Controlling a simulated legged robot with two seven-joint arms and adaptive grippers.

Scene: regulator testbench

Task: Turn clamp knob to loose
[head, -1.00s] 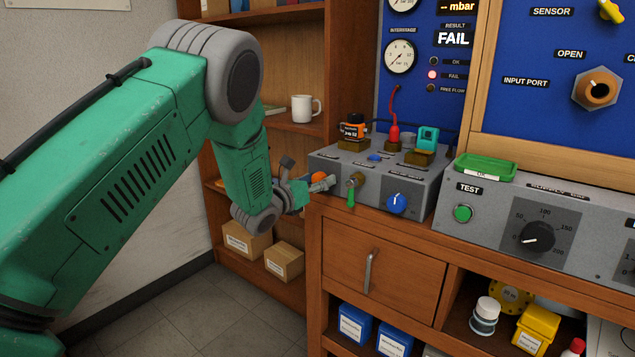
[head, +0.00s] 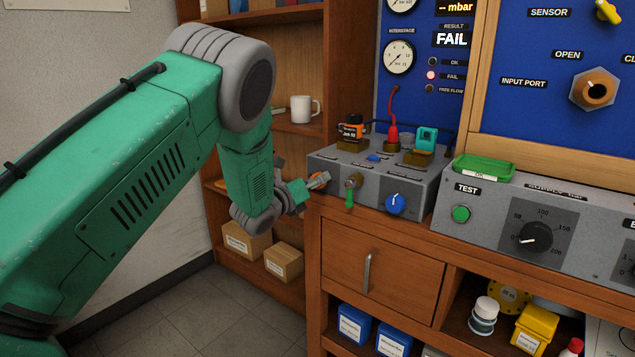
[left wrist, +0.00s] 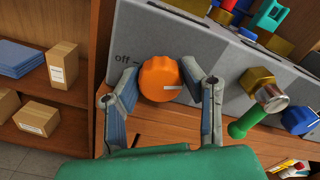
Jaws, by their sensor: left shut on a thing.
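The orange clamp knob (left wrist: 160,79) sits on the front face of the grey control box (left wrist: 225,50), at its left end, near an "off" label. A white mark on the knob points to the right in the left wrist view. My left gripper (left wrist: 163,82) has its two fingers on either side of the knob and is shut on it. In the head view my left gripper (head: 316,182) is at the box's left end, and only a sliver of the knob (head: 316,188) shows past the fingers. My right gripper is not in view.
Right of the knob are a green-handled valve (head: 350,197) and a blue knob (head: 396,203). A panel display (head: 453,39) reads FAIL.

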